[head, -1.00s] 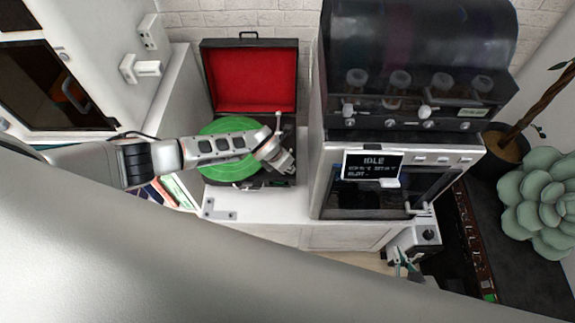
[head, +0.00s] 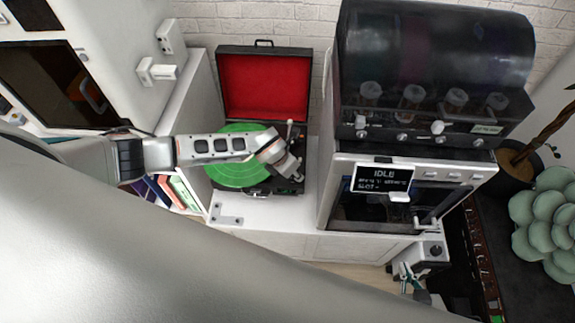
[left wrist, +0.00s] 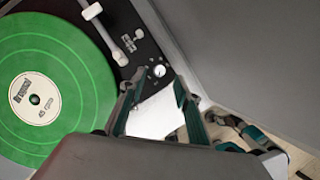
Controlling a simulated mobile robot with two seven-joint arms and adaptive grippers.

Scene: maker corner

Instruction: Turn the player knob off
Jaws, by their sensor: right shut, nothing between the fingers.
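The record player (head: 262,53) is an open case with a red-lined lid and a green record (head: 240,174). In the left wrist view, the green record (left wrist: 75,62) lies left and a small round silver knob (left wrist: 160,71) sits on the player's black deck. My left gripper (left wrist: 157,86) is open, its two fingers apart, with the knob just beyond and between the fingertips; contact cannot be told. In the head view my left wrist hides the knob. My right gripper (head: 407,272) is shut and empty, low and right of the player, in front of the cabinet.
The tonearm (left wrist: 108,32) is near the left fingers. A white cabinet (head: 100,75) stands left. A plant (head: 548,215) is at far right.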

